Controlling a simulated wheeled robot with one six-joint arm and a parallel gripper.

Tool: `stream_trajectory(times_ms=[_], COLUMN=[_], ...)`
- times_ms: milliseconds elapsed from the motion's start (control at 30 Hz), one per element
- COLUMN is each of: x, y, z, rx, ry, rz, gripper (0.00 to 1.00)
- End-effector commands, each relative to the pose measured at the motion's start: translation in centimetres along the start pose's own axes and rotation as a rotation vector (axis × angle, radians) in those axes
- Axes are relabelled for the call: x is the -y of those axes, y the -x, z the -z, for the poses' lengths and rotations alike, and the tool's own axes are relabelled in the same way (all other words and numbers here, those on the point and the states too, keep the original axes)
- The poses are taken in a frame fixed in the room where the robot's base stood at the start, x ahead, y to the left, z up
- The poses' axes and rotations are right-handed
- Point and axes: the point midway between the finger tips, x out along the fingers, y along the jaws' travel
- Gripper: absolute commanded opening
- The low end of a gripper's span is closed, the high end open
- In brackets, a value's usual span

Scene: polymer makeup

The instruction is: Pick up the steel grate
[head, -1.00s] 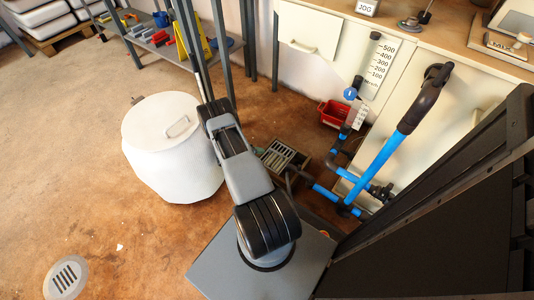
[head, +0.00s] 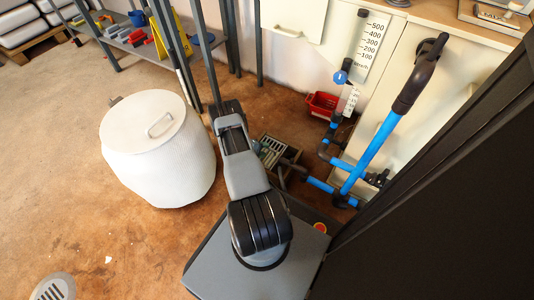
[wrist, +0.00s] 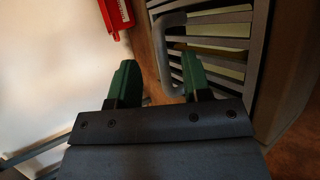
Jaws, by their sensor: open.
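The steel grate (head: 272,150) is a slatted grey panel on a low box on the floor, partly hidden behind my arm in the head view. In the wrist view its slats (wrist: 222,43) fill the upper right, with a curved grey handle (wrist: 160,52) along its left side. My gripper (wrist: 156,75) is open and empty, with two green fingers. The handle shows between the fingertips, nearer the right finger, which overlaps the slats in the picture. I cannot tell whether they touch. The gripper is hidden in the head view.
A white lidded drum (head: 158,150) stands left of my arm. Blue pipes (head: 368,155) rise close on the right, before pale cabinets. A red bin (head: 322,104) sits behind the grate; it also shows in the wrist view (wrist: 116,16).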

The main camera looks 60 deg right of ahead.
Motion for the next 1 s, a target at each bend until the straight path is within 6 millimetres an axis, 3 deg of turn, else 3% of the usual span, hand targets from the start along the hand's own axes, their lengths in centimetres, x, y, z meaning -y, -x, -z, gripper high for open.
stream_trajectory(times_ms=[200,467,900,1000], x=[0.4,0.2,0.2,0.2], y=[-3.1,-3.3,-3.3,-3.3], z=[0.1,0.1,0.1,0.1], rx=[0.002,0.0,0.0,0.0], ry=[-0.001,0.001,0.001,0.001], rz=[0.0,0.0,0.0,0.0], gripper=[0.44,0.44,0.02,0.0])
